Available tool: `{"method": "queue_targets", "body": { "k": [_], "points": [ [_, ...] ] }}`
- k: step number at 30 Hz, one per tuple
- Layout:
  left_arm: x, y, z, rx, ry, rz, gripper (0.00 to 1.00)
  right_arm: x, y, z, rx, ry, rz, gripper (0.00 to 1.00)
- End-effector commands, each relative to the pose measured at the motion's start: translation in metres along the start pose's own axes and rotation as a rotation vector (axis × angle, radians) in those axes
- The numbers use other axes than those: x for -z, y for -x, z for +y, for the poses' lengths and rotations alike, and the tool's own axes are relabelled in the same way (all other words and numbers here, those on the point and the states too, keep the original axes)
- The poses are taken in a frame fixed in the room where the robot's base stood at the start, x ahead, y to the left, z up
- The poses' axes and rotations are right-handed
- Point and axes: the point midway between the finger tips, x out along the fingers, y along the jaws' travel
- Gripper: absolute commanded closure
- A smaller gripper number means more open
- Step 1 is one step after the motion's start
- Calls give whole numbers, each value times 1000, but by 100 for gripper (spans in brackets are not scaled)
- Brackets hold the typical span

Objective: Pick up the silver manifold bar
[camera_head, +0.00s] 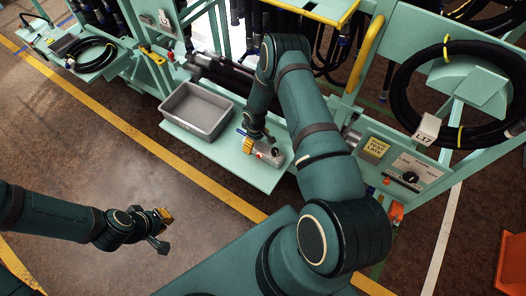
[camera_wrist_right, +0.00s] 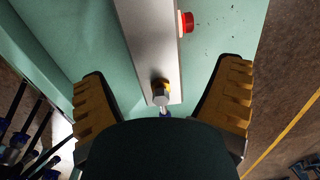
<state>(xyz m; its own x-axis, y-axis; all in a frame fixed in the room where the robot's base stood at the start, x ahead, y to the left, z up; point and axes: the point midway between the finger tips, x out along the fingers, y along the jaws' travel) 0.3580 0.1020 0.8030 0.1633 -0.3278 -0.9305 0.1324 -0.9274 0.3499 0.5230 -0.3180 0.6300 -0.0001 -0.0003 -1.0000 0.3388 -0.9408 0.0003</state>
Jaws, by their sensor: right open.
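The silver manifold bar (camera_head: 270,153) lies on the pale green shelf of the cart in the head view, partly hidden by my right gripper (camera_head: 252,142). In the right wrist view the bar (camera_wrist_right: 147,45) runs from the top edge down between the two yellow-padded fingers. A red cap (camera_wrist_right: 186,22) sticks out of its side, and a metal fitting (camera_wrist_right: 160,92) sits near its lower end. My right gripper (camera_wrist_right: 165,75) is open, with visible gaps between each finger and the bar. My left gripper (camera_head: 162,229) is open and empty over the floor at the lower left.
A grey bin (camera_head: 197,111) stands on the same shelf (camera_head: 240,172), left of the bar. Coiled black hoses (camera_head: 445,90) hang at the right, and a control panel (camera_head: 408,175) sits below them. Dark rods (camera_head: 222,70) lie behind the bin. The floor at left is clear.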

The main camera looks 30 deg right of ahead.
Motion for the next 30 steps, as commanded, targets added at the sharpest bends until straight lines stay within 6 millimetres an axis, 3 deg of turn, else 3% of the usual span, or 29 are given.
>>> {"method": "queue_targets", "body": {
  "k": [12, 21, 23, 28, 30],
  "points": [
    [-3, -6, -2, -1, -2, -6, 100, 2, -49, 3, 1, -1, 0, 11],
    [-3, -6, -2, -1, -2, -7, 100, 2, -52, 3, 1, -1, 0, 11],
    [-3, -6, -2, -1, -2, -7, 100, 2, -52, 3, 1, -1, 0, 26],
    [-3, -6, -2, -1, -2, -6, 100, 2, -52, 3, 0, -1, 0, 86],
    [-3, -6, -2, -1, -2, -6, 100, 2, -52, 3, 0, -1, 0, 90]
  ]
}}
